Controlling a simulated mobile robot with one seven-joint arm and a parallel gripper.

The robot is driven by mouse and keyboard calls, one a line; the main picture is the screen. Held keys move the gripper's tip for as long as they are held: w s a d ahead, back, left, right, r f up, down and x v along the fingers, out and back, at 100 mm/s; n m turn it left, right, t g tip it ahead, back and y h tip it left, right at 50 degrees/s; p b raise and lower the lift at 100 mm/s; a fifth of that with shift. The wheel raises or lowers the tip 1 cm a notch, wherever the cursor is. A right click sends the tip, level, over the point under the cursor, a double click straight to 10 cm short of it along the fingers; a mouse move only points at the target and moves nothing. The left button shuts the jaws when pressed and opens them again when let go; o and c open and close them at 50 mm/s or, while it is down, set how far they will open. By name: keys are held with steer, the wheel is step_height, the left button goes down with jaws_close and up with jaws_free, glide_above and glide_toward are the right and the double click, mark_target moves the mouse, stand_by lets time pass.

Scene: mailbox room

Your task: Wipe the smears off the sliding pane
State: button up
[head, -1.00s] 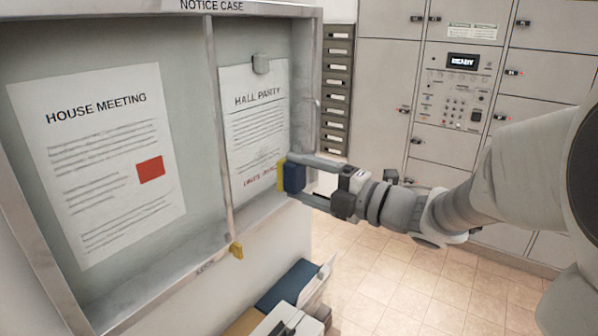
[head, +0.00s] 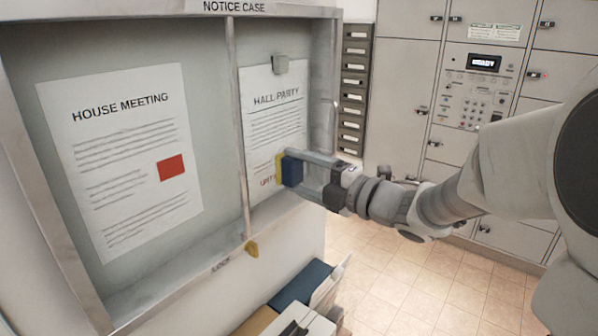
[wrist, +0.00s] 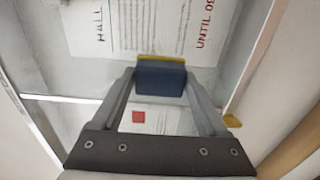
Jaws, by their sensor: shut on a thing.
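My gripper (head: 298,171) is shut on a blue block with a yellow face, like a sponge (head: 291,172). The sponge (wrist: 160,80) also shows between my fingers in the wrist view, yellow face forward. It is at the right-hand bay of the notice case (head: 330,60), over the lower part of the HALL PARTY sheet (head: 275,115), hiding some red print. Whether it touches the pane I cannot tell. The clear pane is hard to make out, and I cannot distinguish any smears.
A HOUSE MEETING sheet (head: 125,150) hangs in the left bay, beyond an upright divider (head: 240,130). A small yellow piece (head: 251,248) sits on the bottom rail. Below stand a blue item (head: 302,283) and a pale box. Grey lockers (head: 405,75) line the back; floor between is clear.

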steer(key=shift+b+x, duration=0.45)
steer(key=shift+x, duration=0.55)
steer(key=w+d, duration=0.2)
steer(key=w, duration=0.1)
steer(key=shift+d+b, duration=0.3)
steer(key=shift+b, duration=0.05)
steer(key=shift+w+a, duration=0.1)
steer(key=shift+s+a+r+b, duration=0.1)
steer(key=shift+s+a+b, duration=1.1)
steer(key=shift+s+a, duration=0.3)
steer(key=shift+s+d, duration=0.1)
steer(key=shift+v, duration=2.95)
